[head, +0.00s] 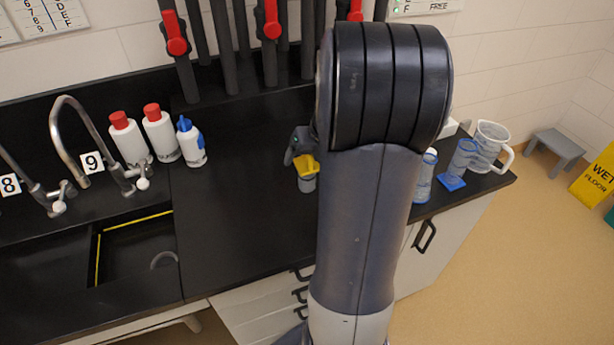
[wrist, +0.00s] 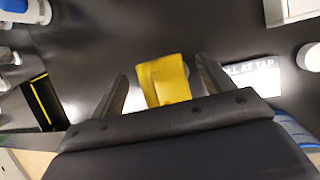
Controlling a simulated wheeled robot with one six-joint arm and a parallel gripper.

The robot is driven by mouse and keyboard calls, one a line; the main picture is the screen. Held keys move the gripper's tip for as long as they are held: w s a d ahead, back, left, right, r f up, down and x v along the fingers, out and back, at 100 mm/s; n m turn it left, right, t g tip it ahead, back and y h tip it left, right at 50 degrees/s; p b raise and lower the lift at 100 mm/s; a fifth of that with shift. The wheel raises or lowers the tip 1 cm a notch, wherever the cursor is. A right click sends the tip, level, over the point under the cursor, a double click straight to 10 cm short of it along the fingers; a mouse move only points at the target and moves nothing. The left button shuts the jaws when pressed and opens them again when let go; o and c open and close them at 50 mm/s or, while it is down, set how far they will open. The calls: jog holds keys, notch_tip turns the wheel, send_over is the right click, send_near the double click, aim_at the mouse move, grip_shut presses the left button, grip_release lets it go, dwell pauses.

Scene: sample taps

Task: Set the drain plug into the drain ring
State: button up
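The drain plug appears to be the piece with a yellow top (head: 305,166) and a grey lower part, standing on the black counter in the head view. In the wrist view its yellow top (wrist: 164,80) lies between the two fingers of my gripper (wrist: 162,68). A gap shows on each side of the yellow, so the gripper looks open around it, not touching. In the head view my arm hides most of the gripper. A grey curved edge (head: 163,259) in the sink at left may be the drain ring; most of it is hidden by the sink's front edge.
The sink (head: 135,232) has yellow edge lines, with taps labelled 8 and 9 (head: 92,161) behind. Red-capped bottles (head: 160,135) and a blue-capped bottle (head: 190,142) stand behind the sink. Cylinders and a jug (head: 489,146) stand at right. The counter (head: 235,215) between is clear.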

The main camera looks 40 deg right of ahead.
jog(key=shift+r, duration=0.15)
grip_shut()
dwell(0.5)
